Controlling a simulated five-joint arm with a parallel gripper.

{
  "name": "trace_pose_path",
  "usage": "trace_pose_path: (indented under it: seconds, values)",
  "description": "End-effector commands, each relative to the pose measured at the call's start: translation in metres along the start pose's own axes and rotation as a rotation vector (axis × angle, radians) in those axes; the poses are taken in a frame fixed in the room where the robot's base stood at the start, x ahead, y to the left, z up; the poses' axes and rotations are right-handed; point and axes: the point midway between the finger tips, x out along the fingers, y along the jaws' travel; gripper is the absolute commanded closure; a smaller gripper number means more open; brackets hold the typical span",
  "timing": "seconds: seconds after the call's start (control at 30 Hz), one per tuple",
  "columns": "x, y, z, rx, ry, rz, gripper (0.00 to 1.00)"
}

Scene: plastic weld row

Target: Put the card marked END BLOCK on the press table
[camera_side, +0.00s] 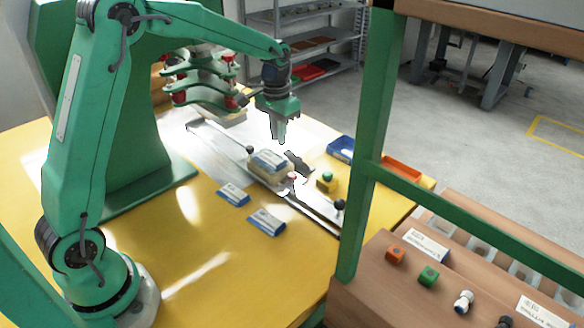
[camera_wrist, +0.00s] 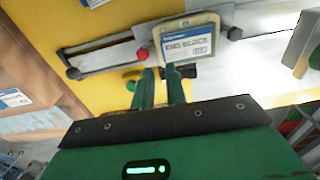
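The card marked END BLOCK (camera_wrist: 187,43) is white with a blue edge. It lies on a pale beige block (camera_wrist: 148,32) over the metal rail, and the same card shows on the block in the side view (camera_side: 270,160). My gripper (camera_side: 279,140) points down just above and behind the block. In the wrist view its two green fingers (camera_wrist: 160,74) stand a little apart with nothing between them, their tips just short of the card's lower edge. A pale metal plate (camera_side: 212,148) lies on the yellow table below the press; I cannot tell whether it is the press table.
Two blue-and-white cards (camera_side: 232,194) (camera_side: 267,222) lie on the yellow table (camera_side: 190,250). A green post (camera_side: 367,150) rises at the table's right. The table's front is clear.

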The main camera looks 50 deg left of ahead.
Motion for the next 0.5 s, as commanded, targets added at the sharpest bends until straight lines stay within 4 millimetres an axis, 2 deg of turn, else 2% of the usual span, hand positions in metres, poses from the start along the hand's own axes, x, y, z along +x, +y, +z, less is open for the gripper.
trace_pose_path:
  seconds: [0.17,0.5]
  values:
    - [0.016,-0.004,-0.01,-0.001,-0.023,0.002,0.86]
    - [0.02,-0.004,-0.011,0.0,-0.026,0.003,0.86]
